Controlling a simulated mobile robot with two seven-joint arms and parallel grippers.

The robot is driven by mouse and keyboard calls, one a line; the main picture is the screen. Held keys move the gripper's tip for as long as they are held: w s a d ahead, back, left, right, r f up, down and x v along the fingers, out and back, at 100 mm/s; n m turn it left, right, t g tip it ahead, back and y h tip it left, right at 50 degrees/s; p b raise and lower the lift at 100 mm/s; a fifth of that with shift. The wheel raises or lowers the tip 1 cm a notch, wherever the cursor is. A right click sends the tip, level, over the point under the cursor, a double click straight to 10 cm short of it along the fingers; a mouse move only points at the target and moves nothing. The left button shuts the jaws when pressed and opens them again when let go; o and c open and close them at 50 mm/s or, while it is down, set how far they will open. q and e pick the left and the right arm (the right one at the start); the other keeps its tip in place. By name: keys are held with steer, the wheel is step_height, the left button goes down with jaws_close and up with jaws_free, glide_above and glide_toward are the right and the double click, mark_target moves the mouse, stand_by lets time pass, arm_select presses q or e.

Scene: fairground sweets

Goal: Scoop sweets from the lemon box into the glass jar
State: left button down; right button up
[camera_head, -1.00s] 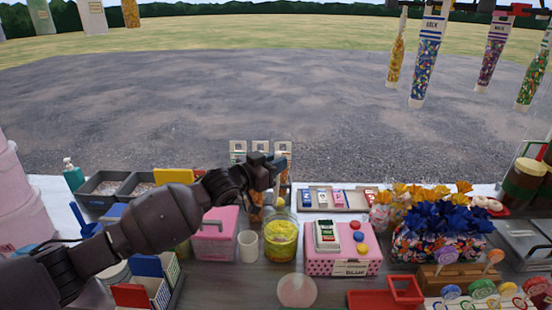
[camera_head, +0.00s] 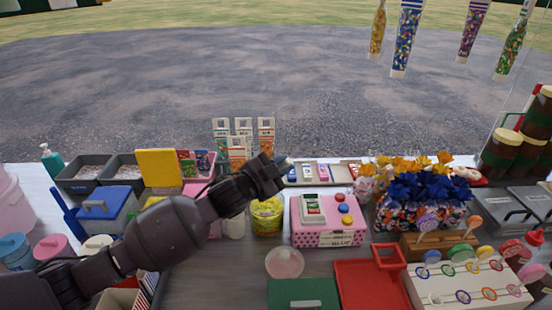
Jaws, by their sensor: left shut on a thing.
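The round clear container of yellow sweets (camera_head: 267,218), which looks like the glass jar, stands on the counter just below and behind my left forearm's end. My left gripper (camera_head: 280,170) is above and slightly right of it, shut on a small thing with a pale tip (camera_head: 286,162). The gripper hides most of that thing, so I cannot tell its shape. A yellow upright panel (camera_head: 158,168) stands at the left; I cannot tell whether it belongs to the lemon box. My right gripper is not in view.
A pink dotted box (camera_head: 325,238) with a card reader stands right of the jar. White-framed packets (camera_head: 238,150) stand behind. A translucent pink disc (camera_head: 285,263), a red tray (camera_head: 372,290) and a green box (camera_head: 303,296) lie in front.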

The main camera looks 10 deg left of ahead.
arm_select(q)
steer(key=s+d+f+m+b, duration=0.2)
steer(key=d+f+m+b, duration=0.2)
steer(key=f+m, duration=0.2)
steer(key=shift+s+f+b, duration=0.3)
steer(key=shift+f+b, duration=0.05)
steer(key=shift+f, duration=0.2)
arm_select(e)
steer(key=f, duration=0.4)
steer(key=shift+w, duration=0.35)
arm_select(q)
steer(key=shift+d, duration=0.1)
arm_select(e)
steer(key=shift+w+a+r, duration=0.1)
